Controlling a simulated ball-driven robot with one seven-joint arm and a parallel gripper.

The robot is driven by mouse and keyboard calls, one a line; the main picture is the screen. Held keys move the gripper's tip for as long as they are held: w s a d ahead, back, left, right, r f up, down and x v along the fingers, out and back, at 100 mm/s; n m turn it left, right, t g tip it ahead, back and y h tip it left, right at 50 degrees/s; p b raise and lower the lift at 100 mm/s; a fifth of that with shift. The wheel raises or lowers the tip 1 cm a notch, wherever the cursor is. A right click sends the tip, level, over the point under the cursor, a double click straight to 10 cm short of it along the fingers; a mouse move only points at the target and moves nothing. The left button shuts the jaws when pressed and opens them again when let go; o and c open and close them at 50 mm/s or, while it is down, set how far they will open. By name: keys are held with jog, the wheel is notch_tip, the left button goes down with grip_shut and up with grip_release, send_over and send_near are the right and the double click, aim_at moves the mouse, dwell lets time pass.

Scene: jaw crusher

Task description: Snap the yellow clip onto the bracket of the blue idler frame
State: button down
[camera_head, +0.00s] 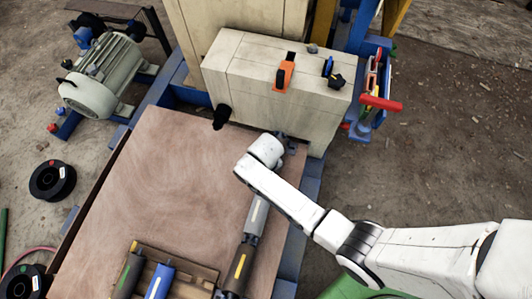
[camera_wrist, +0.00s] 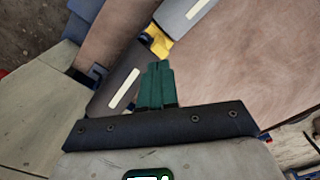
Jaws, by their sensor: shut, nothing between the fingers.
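My gripper (camera_wrist: 155,82) shows in the wrist view as two green fingers, closed together and empty. A small yellow piece (camera_wrist: 155,42), which looks like the clip, sits between the ends of two grey rollers, beyond my fingertips and apart from them. In the head view the rollers (camera_head: 256,214) lie in line along the board's right edge. My wrist hides my fingertips there, and I cannot make out the yellow piece.
A wooden board (camera_head: 165,190) fills the middle and is mostly clear. A wooden tray (camera_head: 200,277) with dark and blue tools is at its front. A pale block (camera_head: 280,90) with orange and blue items stands behind. A red-handled rack (camera_head: 378,102) is at right.

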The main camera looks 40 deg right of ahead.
notch_tip(320, 180, up, 9)
jog(key=p, duration=0.1)
jog(key=shift+r, duration=0.15)
jog(key=s+d+r, duration=0.4)
jog(key=s+r, duration=0.2)
jog(key=s, duration=0.2)
jog(key=s+d+r+t, duration=0.1)
jog(key=s+d+r, duration=0.2)
jog(key=s+r, duration=0.3)
jog(key=s, duration=0.2)
jog(key=shift+s+d, duration=0.3)
jog(key=shift+d, duration=0.1)
